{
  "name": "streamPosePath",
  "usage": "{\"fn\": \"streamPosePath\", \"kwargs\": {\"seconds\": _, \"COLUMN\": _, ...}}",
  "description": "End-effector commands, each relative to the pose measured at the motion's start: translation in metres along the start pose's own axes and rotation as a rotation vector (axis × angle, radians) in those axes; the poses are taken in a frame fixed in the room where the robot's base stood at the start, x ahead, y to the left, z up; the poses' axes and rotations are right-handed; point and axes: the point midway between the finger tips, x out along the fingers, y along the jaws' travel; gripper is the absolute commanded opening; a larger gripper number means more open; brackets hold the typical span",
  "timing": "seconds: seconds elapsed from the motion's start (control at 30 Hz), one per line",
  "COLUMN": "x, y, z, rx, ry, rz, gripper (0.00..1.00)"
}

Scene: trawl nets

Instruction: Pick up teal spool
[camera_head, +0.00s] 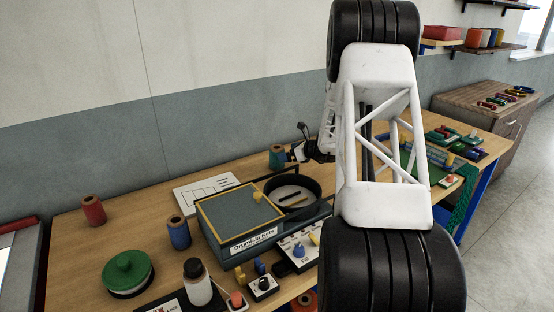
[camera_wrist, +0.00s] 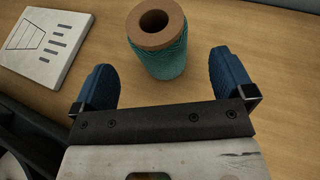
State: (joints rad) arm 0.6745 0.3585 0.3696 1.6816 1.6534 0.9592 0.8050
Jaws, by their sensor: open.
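The teal spool (camera_head: 277,157) stands upright on the wooden table near the wall, behind the black round bowl. In the wrist view the teal spool (camera_wrist: 160,50) shows its brown cardboard core with a hole on top and teal thread around its body. My gripper (camera_wrist: 164,75) is open, with its two blue fingers apart. The spool is just ahead of the fingers, roughly centred between them and not gripped. In the head view my gripper (camera_head: 300,150) is to the right of the spool and close to it; the fingers are too small to make out clearly there.
A blue spool (camera_head: 178,232) and red spool (camera_head: 93,210) stand farther left. Bare table surrounds the teal spool.

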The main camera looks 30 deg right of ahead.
Motion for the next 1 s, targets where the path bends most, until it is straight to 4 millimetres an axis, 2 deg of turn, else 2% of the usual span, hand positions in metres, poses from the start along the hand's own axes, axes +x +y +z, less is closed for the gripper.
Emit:
{"fn": "streamPosePath", "kwargs": {"seconds": 0.13, "x": 0.008, "y": 0.000, "z": 0.000, "rx": 0.000, "ry": 0.000, "rz": 0.000, "gripper": 1.00}}
{"fn": "streamPosePath", "kwargs": {"seconds": 0.57, "x": 0.013, "y": 0.000, "z": 0.000, "rx": 0.000, "ry": 0.001, "rz": 0.000, "gripper": 1.00}}
{"fn": "streamPosePath", "kwargs": {"seconds": 1.0, "x": 0.055, "y": 0.001, "z": 0.002, "rx": 0.000, "ry": 0.001, "rz": 0.001, "gripper": 1.00}}
